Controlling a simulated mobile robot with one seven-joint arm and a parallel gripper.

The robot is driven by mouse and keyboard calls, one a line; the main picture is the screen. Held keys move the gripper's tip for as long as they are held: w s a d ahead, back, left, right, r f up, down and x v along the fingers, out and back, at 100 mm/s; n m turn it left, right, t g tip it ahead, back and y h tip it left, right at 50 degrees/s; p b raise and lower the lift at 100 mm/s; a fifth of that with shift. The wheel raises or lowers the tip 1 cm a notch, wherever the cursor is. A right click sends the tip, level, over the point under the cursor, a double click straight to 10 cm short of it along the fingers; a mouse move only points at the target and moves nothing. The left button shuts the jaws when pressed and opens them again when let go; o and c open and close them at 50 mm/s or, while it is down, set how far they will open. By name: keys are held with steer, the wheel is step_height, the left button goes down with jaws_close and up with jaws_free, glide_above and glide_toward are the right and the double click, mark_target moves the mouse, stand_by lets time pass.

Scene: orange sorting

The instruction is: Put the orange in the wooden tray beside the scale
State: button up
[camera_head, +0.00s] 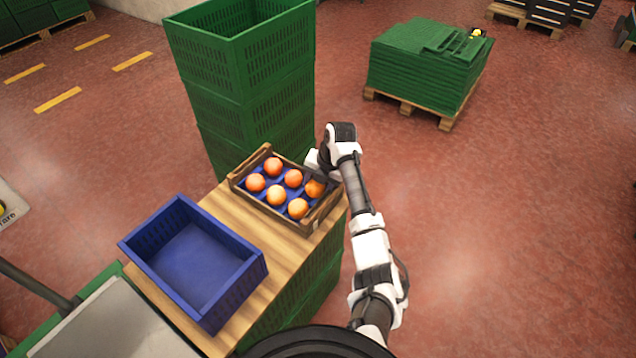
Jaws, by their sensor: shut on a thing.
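The wooden tray (318,224) sits on the far end of the wooden tabletop, with a blue liner and several oranges inside. One orange (314,188) lies at its right side, right by my gripper (316,174). My gripper reaches over the tray's right corner and is shut on this orange; the fingers are small and partly hidden. The orange appears within the tray's rim; whether it touches the liner cannot be told. A flat grey plate (118,325), possibly the scale, shows at the lower left.
An empty blue crate (258,272) stands on the tabletop (225,205) left of the tray. Tall stacked green crates (245,90) rise directly behind the tray. A pallet of green crates (425,65) stands farther back. The red floor at the right is clear.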

steer(key=o, duration=1.1)
steer(key=shift+f, duration=0.1)
steer(key=shift+o, duration=1.4)
steer(key=shift+s, duration=0.1)
steer(key=shift+d, duration=0.1)
steer(key=shift+r+p, duration=2.55)
steer(key=shift+r, duration=1.55)
